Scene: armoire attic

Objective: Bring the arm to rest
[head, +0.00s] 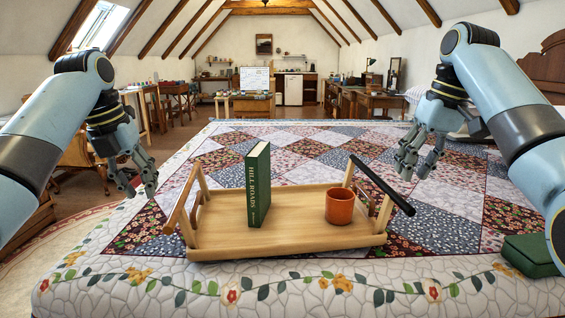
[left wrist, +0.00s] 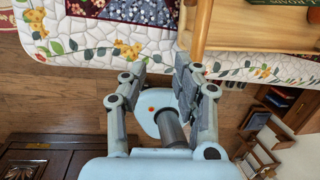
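My left gripper (head: 142,193) hangs in the air at the left, beside the left end of a wooden tray (head: 300,246). In the left wrist view its two fingers (left wrist: 160,68) are spread, with nothing held between them. My right gripper (head: 418,175) is above the bed, to the right of and beyond the tray's dark handle bar (head: 382,186). Its fingers look apart and empty. Both arms are bent with the grippers pointing down. The tray rests on the quilt near its front edge and carries an upright green book (head: 258,187) and an orange mug (head: 340,206).
A patchwork quilt (head: 450,195) covers the bed and is mostly clear beyond the tray. A dark green box-like object (head: 531,256) lies at the front right. Wooden floor (left wrist: 60,100) and dark furniture (left wrist: 35,160) show in the left wrist view.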

